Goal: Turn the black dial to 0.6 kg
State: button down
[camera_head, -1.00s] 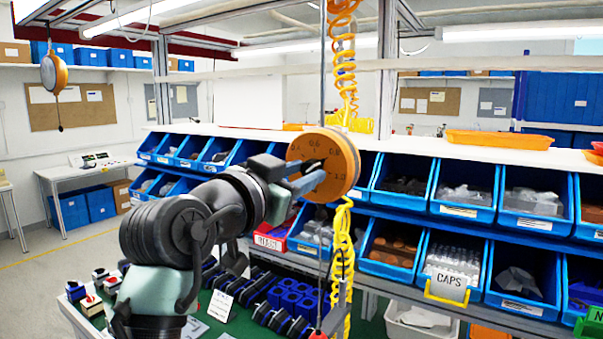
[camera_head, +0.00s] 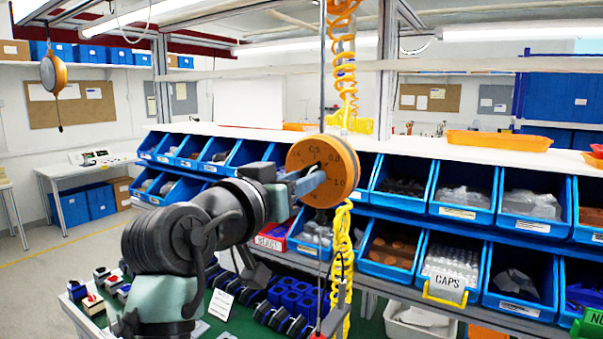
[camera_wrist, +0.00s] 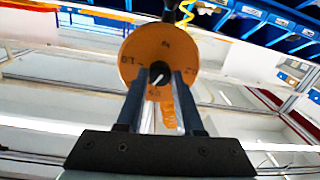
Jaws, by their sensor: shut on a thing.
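The round orange scale face (camera_head: 310,158) hangs at the middle of the head view, with dark numbers around its rim. In the wrist view the scale face (camera_wrist: 150,52) appears upside down, its numbers mostly too blurred to read. The black dial (camera_wrist: 160,70) sits at its centre, with a white mark slanting across it. My gripper (camera_wrist: 160,76) has one finger on each side of the dial and is shut on it. In the head view my gripper (camera_head: 317,176) reaches the face from the left and hides part of the dial and numbers.
Blue bins (camera_head: 465,200) fill the rack behind and to the right. A green bench (camera_head: 240,320) with blue parts lies below. Another orange hanging unit (camera_head: 54,72) is far left.

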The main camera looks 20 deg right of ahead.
jog(key=n+p, duration=0.2)
jog(key=n, duration=0.3)
jog(key=shift+r, duration=0.1)
dwell(0.4)
jog(key=c, duration=0.5)
grip_release()
jog(key=shift+c, duration=0.2)
jog(key=shift+a, duration=0.1)
jog(key=b+v, duration=0.5)
jog(key=v, duration=0.8)
